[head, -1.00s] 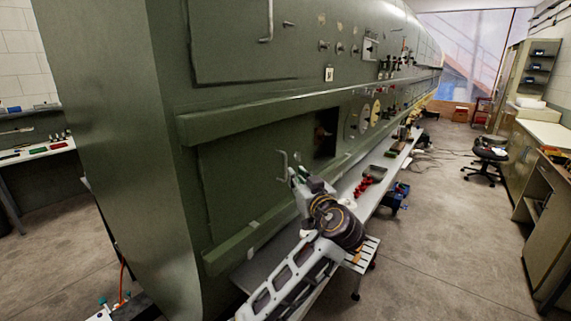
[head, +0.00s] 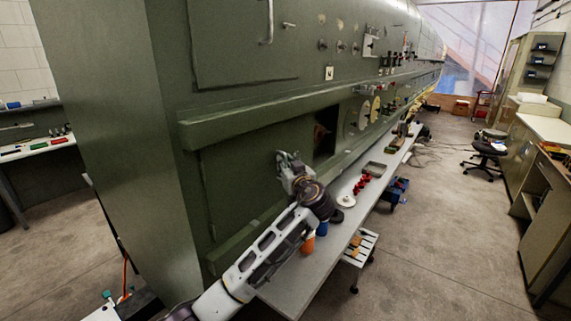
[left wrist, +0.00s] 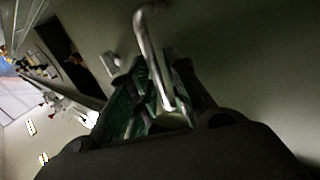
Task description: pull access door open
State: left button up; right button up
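The access door (head: 235,180) is a dark green panel low on the fuselage side, and it looks closed, flush with the skin. Its metal bar handle (left wrist: 147,38) shows clearly in the left wrist view; in the head view it is mostly hidden by my gripper. My left gripper (head: 285,162) is at the handle, near the door's right edge. In the left wrist view its two green-grey fingers (left wrist: 158,72) stand apart on either side of the bar, with gaps visible, so it looks open around it. Contact cannot be told. My right gripper is not in view.
A long bench (head: 325,248) runs beside the fuselage below the door, carrying red parts (head: 361,184), a tray (head: 374,169) and an orange-capped item (head: 308,243). A ledge (head: 270,115) juts out above the door.

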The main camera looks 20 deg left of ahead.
pick_arm(q)
jog(key=shift+c, duration=0.2)
grip_shut()
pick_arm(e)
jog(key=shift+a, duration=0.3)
pick_arm(q)
jog(key=shift+d, duration=0.15)
